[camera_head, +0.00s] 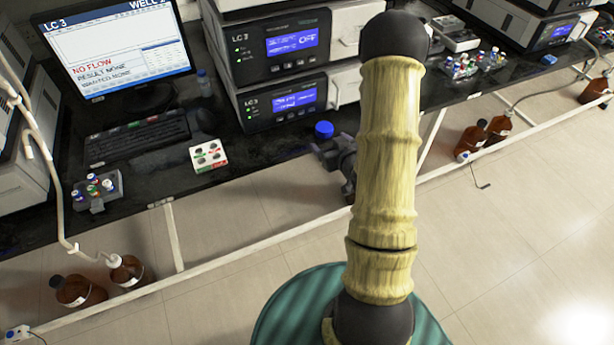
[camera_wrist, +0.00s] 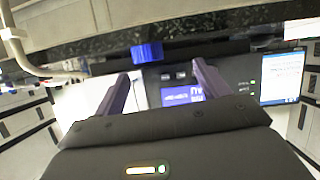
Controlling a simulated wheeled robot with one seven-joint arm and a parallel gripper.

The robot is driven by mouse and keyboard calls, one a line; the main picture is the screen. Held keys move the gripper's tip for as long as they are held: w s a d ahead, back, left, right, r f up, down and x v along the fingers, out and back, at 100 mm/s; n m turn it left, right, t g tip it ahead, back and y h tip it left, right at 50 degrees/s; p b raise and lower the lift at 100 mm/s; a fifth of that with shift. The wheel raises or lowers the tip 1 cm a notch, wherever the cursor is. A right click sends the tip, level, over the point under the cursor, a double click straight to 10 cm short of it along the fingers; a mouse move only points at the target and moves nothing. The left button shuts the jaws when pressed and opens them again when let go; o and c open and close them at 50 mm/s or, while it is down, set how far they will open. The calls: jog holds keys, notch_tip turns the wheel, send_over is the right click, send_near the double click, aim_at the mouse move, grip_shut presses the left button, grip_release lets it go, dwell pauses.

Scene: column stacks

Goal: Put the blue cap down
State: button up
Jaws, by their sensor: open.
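The blue cap (camera_head: 323,129) shows on the black bench (camera_head: 265,150) near its front edge, before the lower LC 3 module. In the wrist view the cap (camera_wrist: 147,53) appears against the dark bench surface, beyond and between my fingertips. My gripper (camera_head: 324,150) is at the bench's front edge, just in front of the cap, partly hidden by my arm. In the wrist view my gripper (camera_wrist: 166,68) has its two fingers spread apart with nothing held between them. The cap looks clear of both fingers.
A keyboard (camera_head: 137,138) and monitor (camera_head: 116,45) stand farther left, with a vial rack (camera_head: 97,191) near the edge. Brown bottles (camera_head: 473,137) stand on the floor.

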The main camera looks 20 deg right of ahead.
jog(key=s+a+r+g, duration=0.5)
jog(key=s+a, duration=0.3)
jog(key=s+a+r+g, duration=0.5)
jog(key=s+a, duration=0.2)
jog(key=s, duration=0.2)
jog(key=shift+a+m+g, duration=0.3)
jog(key=shift+a+g, duration=0.1)
dwell(0.5)
